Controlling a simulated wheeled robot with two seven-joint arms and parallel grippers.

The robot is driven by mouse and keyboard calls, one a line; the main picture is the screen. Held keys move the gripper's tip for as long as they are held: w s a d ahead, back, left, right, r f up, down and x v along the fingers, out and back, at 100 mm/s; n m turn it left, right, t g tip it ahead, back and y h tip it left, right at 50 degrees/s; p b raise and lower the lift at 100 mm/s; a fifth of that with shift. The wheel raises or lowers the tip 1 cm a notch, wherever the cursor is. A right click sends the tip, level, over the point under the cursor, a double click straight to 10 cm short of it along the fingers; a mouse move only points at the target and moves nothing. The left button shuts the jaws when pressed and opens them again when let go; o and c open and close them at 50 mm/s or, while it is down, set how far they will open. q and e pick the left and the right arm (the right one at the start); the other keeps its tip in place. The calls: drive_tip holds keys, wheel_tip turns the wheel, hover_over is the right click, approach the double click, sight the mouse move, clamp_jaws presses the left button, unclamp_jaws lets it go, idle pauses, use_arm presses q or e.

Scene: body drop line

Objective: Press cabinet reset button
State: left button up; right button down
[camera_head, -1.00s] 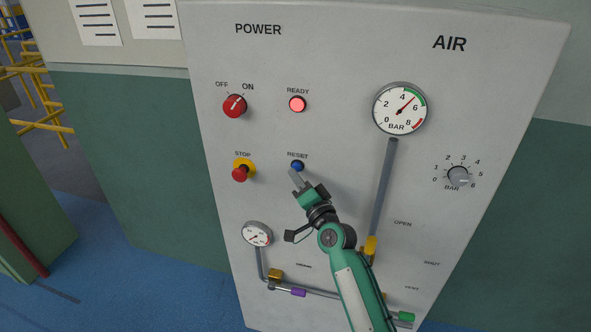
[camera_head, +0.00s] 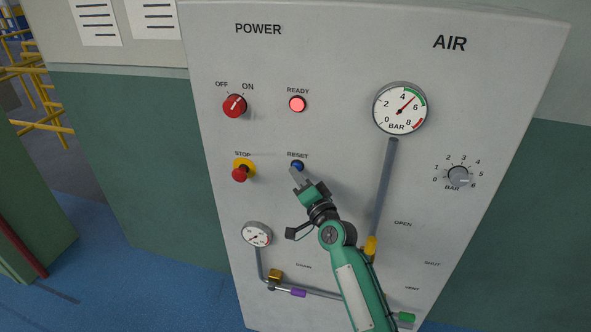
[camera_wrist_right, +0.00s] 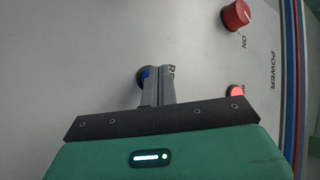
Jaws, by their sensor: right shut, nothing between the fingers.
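The blue reset button (camera_head: 298,165) sits under the RESET label on the grey cabinet (camera_head: 330,60). My right gripper (camera_head: 295,172) is shut and empty, its fingertips right at the lower edge of the button. In the right wrist view the shut fingers (camera_wrist_right: 157,80) lie over part of the blue button (camera_wrist_right: 146,76); I cannot tell whether they touch it. The READY lamp (camera_head: 297,104) above the button shows light red. My left gripper is not in view.
Left of the button are the red STOP button (camera_head: 240,172) on its yellow base and the red power switch (camera_head: 234,105), turned toward ON. A small gauge (camera_head: 257,234) and pipes with coloured valves lie below. A large gauge (camera_head: 400,109) and a knob (camera_head: 458,176) are to the right.

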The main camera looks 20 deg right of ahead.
drive_tip(key=shift+w+d, duration=0.1)
idle(0.4)
drive_tip(key=shift+s+a+p, duration=0.4)
drive_tip(key=shift+s+a, duration=0.15)
drive_tip(key=shift+s, duration=0.25)
drive_tip(key=s+a+p, duration=0.2)
drive_tip(key=s+a, duration=0.1)
drive_tip(key=s, duration=0.2)
drive_tip(key=shift+a, duration=0.2)
idle(0.5)
